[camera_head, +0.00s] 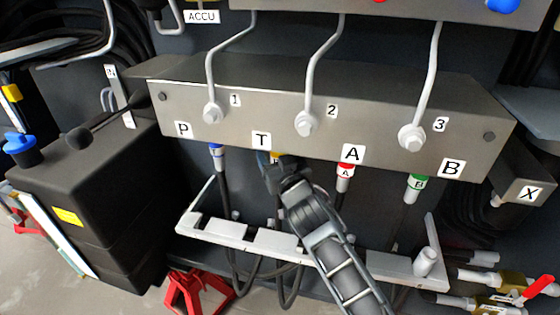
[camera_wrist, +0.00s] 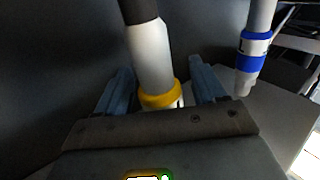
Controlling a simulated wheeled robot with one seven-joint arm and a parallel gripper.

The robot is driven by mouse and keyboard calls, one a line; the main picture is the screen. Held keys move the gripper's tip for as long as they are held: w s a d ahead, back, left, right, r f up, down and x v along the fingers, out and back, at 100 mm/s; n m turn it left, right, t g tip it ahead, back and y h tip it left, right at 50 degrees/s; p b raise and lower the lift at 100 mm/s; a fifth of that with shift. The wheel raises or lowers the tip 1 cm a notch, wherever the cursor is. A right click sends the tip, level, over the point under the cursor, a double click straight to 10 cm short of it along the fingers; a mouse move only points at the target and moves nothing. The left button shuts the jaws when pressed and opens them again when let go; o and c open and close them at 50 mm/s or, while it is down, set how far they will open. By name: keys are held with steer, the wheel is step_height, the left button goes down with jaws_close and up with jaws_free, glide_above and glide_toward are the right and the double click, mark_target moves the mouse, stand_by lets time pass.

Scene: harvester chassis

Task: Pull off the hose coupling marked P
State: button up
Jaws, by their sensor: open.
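The P coupling (camera_head: 217,152) has a blue band and hangs under the grey manifold block, below the letter P (camera_head: 183,129), with a dark hose running down from it. In the wrist view the blue-banded coupling (camera_wrist: 254,50) is at the upper right, outside my fingers. My gripper (camera_head: 278,168) is open at the T position. In the wrist view the two fingers of my gripper (camera_wrist: 161,78) stand either side of a white coupling with a yellow band (camera_wrist: 158,97). Contact with it cannot be told. My gripper mostly hides this coupling in the head view.
The red-banded A coupling (camera_head: 345,175) and green-banded B coupling (camera_head: 416,185) hang to the right. A light slotted rail (camera_head: 205,228) runs below the couplings. A black box (camera_head: 85,195) with a lever stands left. Grey pipes rise from the manifold block (camera_head: 380,105).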

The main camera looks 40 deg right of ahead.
steer(key=shift+w, duration=0.15)
steer(key=shift+c, duration=0.3)
jaws_close()
stand_by(0.8)
steer(key=shift+f+b, duration=0.3)
steer(key=shift+b, duration=0.05)
steer(key=shift+f+b, duration=1.95)
steer(key=shift+b, duration=0.25)
